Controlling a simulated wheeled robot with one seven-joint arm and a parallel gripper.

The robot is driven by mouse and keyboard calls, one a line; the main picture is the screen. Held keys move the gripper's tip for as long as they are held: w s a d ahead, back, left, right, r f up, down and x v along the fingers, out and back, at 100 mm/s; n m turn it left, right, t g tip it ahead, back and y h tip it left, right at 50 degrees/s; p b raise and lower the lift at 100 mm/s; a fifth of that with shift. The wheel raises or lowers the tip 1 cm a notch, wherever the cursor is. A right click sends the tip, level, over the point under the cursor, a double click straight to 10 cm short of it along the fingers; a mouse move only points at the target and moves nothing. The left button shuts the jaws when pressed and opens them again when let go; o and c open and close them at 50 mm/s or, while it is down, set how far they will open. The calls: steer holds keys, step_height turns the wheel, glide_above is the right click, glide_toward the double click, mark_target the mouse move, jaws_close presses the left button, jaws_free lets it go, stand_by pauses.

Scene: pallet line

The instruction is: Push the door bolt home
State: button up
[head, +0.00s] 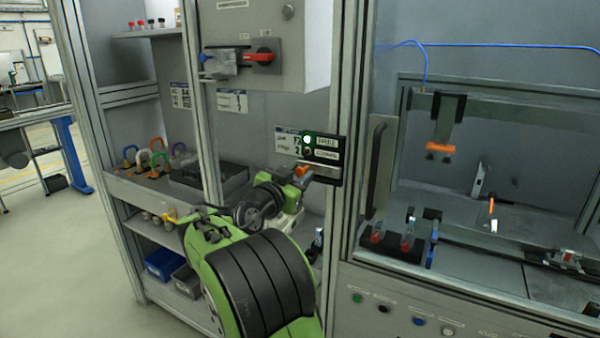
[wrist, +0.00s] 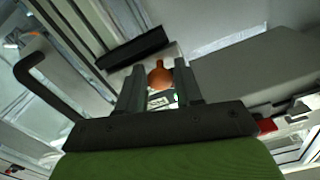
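The door bolt (head: 324,171) is on the dark latch plate at the cabinet's door post in the head view. Its orange knob (head: 301,170) sticks out to the left. In the wrist view the round orange knob (wrist: 160,76) shows between the fingertips of my gripper (wrist: 160,72). The fingers stand apart, one on each side of the knob. I cannot tell whether they touch it. In the head view my gripper (head: 292,183) is at the knob, partly hidden by my green wrist. How far the bolt reaches into its keeper is hard to see.
A black door handle (head: 375,168) stands right of the bolt; it also shows in the wrist view (wrist: 42,85). A switch box with a red handle (head: 262,57) is above. Padlocks (head: 155,160) sit on the left shelf. Door posts stand close around my arm.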

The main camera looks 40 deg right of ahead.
mark_target(325, 172)
steer(key=shift+w+d, duration=0.2)
steer(key=shift+d, duration=0.35)
jaws_close()
steer(key=shift+s, duration=0.1)
steer(key=s+b, duration=0.1)
steer(key=s+d+b, duration=0.1)
steer(key=s+b, duration=0.1)
steer(key=s, duration=0.1)
steer(key=shift+d+f, duration=0.1)
steer(key=shift+d, duration=0.15)
jaws_free()
steer(key=shift+s, duration=0.1)
